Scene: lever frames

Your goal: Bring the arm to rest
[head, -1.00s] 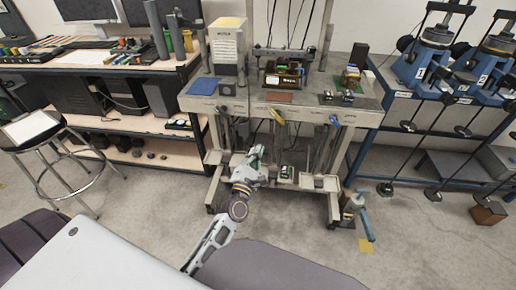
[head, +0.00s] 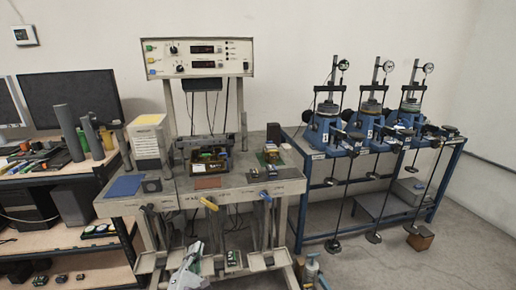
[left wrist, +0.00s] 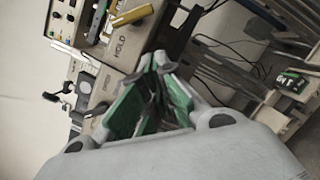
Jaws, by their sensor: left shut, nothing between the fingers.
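My left gripper (head: 190,262) is at the bottom edge of the head view, in front of the grey lever bench and below its table edge. In the left wrist view the gripper (left wrist: 160,66) has its green-padded fingers shut with nothing between them. A yellow lever handle (head: 209,204) and a blue lever handle (head: 266,197) stick out from the bench front (head: 232,193). The yellow handle also shows in the left wrist view (left wrist: 132,16), beside a "HOLD" label and apart from the fingers. My right gripper is out of view.
A control box (head: 197,58) stands above the bench. Low trays with a small green-topped block (head: 233,259) sit under it. A shelf with tools is at the left; a blue rack (head: 300,225) with several presses is at the right. Floor (head: 420,262) is bare at lower right.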

